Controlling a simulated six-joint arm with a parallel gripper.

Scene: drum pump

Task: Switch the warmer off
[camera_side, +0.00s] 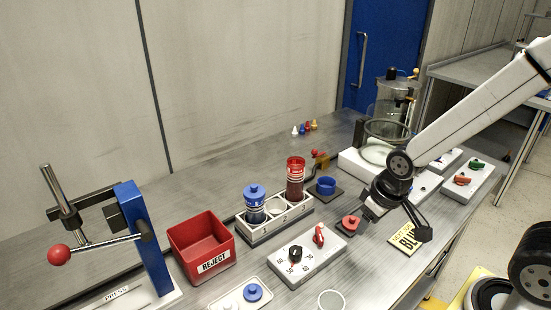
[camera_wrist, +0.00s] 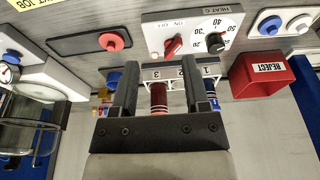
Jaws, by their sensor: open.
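The warmer is a white panel (camera_side: 318,258) on the bench, at the lower middle of the side view and the top of the wrist view (camera_wrist: 193,30). It has a red switch (camera_side: 319,236) beside a black heat dial (camera_side: 295,253). In the wrist view the red switch (camera_wrist: 172,46) lies slanted below small ON and OFF marks; I cannot tell which mark it points to. The black dial (camera_wrist: 216,42) sits right of it. My gripper (camera_side: 397,222) is open and empty, above the bench to the right of the panel, apart from the switch.
A three-place rack (camera_side: 275,222) holds a blue-capped jar (camera_side: 254,205) and a red jar (camera_side: 296,180) behind the panel. A red button (camera_side: 350,222) on a dark plate lies between panel and gripper. A red REJECT bin (camera_side: 203,245) and a blue press (camera_side: 140,235) stand left.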

